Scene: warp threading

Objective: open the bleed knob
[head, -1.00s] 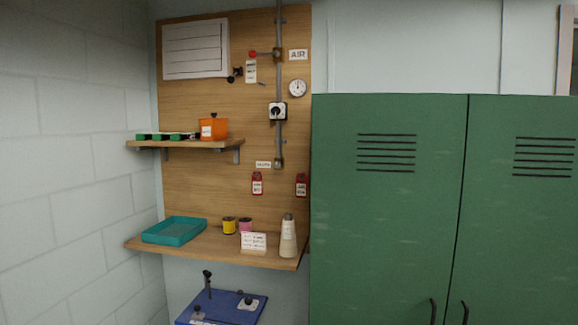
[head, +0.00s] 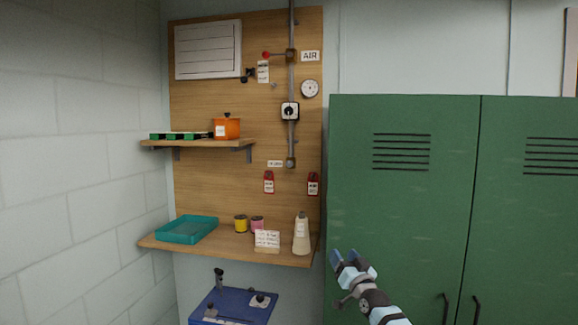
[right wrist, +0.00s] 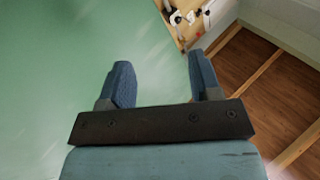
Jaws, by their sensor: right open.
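A grey pipe (head: 291,135) runs down the wooden board. A small fitting (head: 291,162) is at its lower end, beside a white label (head: 275,163) too small to read surely; this may be the bleed knob. A box with a dark round knob (head: 290,111) sits higher on the pipe. My right gripper (head: 344,257) is open and empty, low in front of the green locker and to the right of the board, well below and apart from the fitting. Its two blue fingers also show in the right wrist view (right wrist: 160,75). My left gripper is out of view.
A shelf (head: 220,245) below holds a teal tray (head: 187,229), two spools, a card and a cone (head: 301,234). The green locker (head: 400,210) stands right of the board. A blue case (head: 233,303) is below.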

